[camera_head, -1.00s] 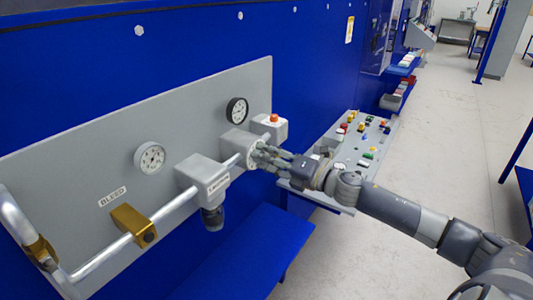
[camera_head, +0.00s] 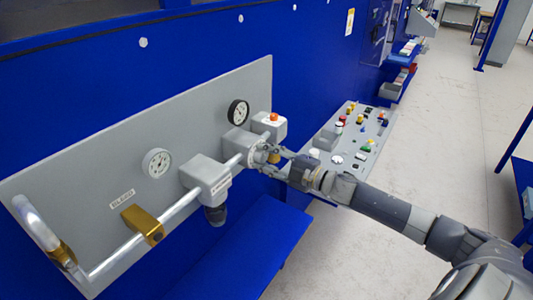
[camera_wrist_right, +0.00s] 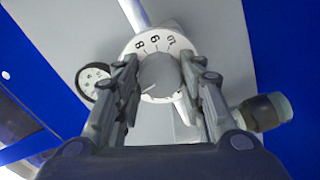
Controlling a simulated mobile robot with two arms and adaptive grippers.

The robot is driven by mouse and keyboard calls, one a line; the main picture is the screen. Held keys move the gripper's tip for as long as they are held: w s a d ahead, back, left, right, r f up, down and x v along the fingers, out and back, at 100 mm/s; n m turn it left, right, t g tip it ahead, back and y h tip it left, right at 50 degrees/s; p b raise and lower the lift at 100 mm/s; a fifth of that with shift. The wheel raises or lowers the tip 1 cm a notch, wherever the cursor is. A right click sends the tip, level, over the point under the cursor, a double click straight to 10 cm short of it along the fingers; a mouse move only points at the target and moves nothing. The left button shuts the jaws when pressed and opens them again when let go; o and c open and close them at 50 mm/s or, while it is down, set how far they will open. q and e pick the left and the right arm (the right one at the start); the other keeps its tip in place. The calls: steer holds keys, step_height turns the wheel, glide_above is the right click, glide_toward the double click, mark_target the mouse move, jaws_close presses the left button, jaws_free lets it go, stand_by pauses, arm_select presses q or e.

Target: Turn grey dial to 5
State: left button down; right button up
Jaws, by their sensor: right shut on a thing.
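The grey dial (camera_wrist_right: 160,76) is a round knob in the middle of the right wrist view. A white ring with dark digits (camera_wrist_right: 153,41) surrounds it; an 8 shows at the upper left, with other digits to its right. A short pale mark shows on the knob's lower left. My right gripper (camera_wrist_right: 158,88) has one finger on each side of the knob and is shut on it. In the head view the right gripper (camera_head: 270,158) is at the front of a grey valve block (camera_head: 238,142), and its fingers mostly hide the dial. My left gripper is not in view.
A black-rimmed gauge (camera_head: 238,112) and an orange-red button (camera_head: 274,117) are close to the valve block. A grey regulator box (camera_head: 206,176) and a silver pipe (camera_head: 115,258) with a brass clamp (camera_head: 142,225) lie left. A control console (camera_head: 350,140) stands right.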

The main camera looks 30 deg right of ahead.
steer(key=shift+m, duration=0.7)
steer(key=shift+p, duration=0.3)
steer(key=o, duration=1)
steer(key=shift+o, duration=0.2)
steer(key=shift+s+d+f, duration=0.15)
steer(key=shift+s+d, duration=0.1)
steer(key=shift+s, duration=0.3)
steer(key=v, duration=1)
steer(key=shift+s+d, duration=0.15)
steer(key=shift+s, duration=0.25)
